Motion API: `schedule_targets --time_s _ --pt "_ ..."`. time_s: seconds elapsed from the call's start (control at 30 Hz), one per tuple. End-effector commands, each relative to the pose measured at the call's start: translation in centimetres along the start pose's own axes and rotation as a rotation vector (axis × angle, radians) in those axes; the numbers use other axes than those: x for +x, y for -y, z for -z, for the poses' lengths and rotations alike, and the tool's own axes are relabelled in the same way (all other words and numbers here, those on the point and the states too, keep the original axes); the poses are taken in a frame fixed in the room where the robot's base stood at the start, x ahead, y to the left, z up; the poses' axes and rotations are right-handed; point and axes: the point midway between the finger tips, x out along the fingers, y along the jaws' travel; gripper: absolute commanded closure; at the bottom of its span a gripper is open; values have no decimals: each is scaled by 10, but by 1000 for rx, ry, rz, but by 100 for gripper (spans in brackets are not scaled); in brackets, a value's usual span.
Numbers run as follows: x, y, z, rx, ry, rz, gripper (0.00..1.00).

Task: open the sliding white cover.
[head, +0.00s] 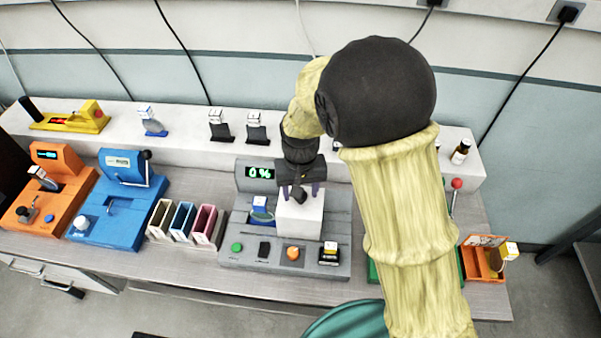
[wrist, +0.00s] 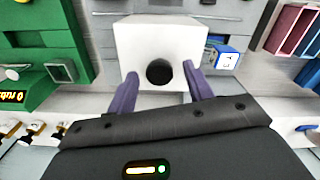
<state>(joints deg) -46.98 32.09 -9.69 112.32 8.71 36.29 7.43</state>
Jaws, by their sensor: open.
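The white cover (head: 301,219) is a plain box on the grey machine (head: 228,250), right of a small blue-and-white item (head: 261,207). In the wrist view the white cover (wrist: 160,38) fills the upper middle and has a dark round knob or hole (wrist: 159,72) on the side facing me. My gripper (head: 299,191) is over the back edge of the cover, with its purple fingers apart. In the wrist view my gripper (wrist: 159,88) is open, one finger on each side of the dark round feature. I cannot tell whether the fingers touch the cover.
The grey machine has a display reading 0 % (head: 260,172) and several buttons along its front. Coloured slotted holders (head: 185,222) and a blue machine (head: 115,205) stand to the left. A green unit (wrist: 45,45) is beside it. A raised white ledge (head: 190,130) runs behind.

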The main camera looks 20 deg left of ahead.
Motion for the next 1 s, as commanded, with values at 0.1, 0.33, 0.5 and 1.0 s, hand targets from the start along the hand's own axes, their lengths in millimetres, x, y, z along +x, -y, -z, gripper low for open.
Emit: schedule_targets --time_s 0.1,0.33,0.5,1.0 --pt "-12 0 1 0 -5 2 48" --pt "-53 0 1 0 -8 3 48" --pt "-87 0 1 0 -7 2 48" --pt "-168 1 0 -1 -4 1 48"
